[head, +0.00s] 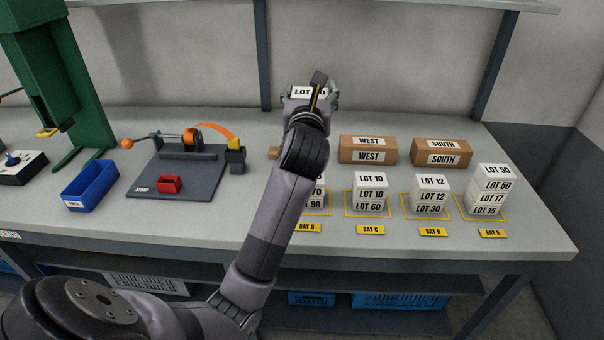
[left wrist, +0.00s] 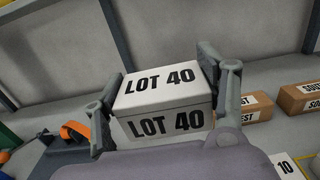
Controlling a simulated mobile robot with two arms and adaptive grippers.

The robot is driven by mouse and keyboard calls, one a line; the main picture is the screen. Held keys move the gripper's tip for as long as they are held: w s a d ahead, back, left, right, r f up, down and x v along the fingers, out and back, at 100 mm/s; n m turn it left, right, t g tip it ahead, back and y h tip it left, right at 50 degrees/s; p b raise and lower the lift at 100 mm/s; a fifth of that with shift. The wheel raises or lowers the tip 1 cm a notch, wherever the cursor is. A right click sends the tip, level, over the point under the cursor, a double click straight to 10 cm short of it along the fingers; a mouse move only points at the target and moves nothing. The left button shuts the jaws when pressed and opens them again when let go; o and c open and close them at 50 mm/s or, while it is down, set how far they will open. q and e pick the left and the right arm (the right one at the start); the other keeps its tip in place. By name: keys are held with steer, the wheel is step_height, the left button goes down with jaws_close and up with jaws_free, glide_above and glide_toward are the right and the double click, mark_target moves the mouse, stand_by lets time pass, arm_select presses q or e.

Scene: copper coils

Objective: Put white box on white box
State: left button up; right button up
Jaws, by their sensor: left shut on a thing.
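My left gripper (head: 318,96) is shut on a white box labelled LOT 40 (left wrist: 165,104), held raised above the back of the bench. In the left wrist view a finger lies on each side of it. In the head view only part of the box (head: 299,93) shows. White boxes stand stacked in marked bays: LOT 10 (head: 371,193) on LOT 60 in Bay C, LOT 12 (head: 432,195) on LOT 30 in Bay B, and LOT 50 (head: 495,185) on LOT 17 on LOT 15 in Bay A. My arm partly hides the Bay D stack (head: 318,203). My right gripper is out of view.
Brown boxes WEST (head: 367,157) and SOUTH (head: 442,159) stand behind the stacks. Shelf posts rise behind.

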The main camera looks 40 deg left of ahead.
arm_select(q)
step_height(320, 180, down, 13)
steer(key=shift+r+b, duration=0.1)
steer(key=shift+b, duration=0.5)
step_height(320, 180, down, 5)
steer(key=shift+r+b, duration=0.1)
steer(key=shift+b, duration=0.35)
steer(key=shift+f, duration=0.25)
steer(key=shift+f, duration=0.1)
steer(key=o, duration=1.3)
steer(key=shift+f, duration=0.1)
steer(key=shift+c, duration=0.2)
steer(key=shift+o, duration=0.2)
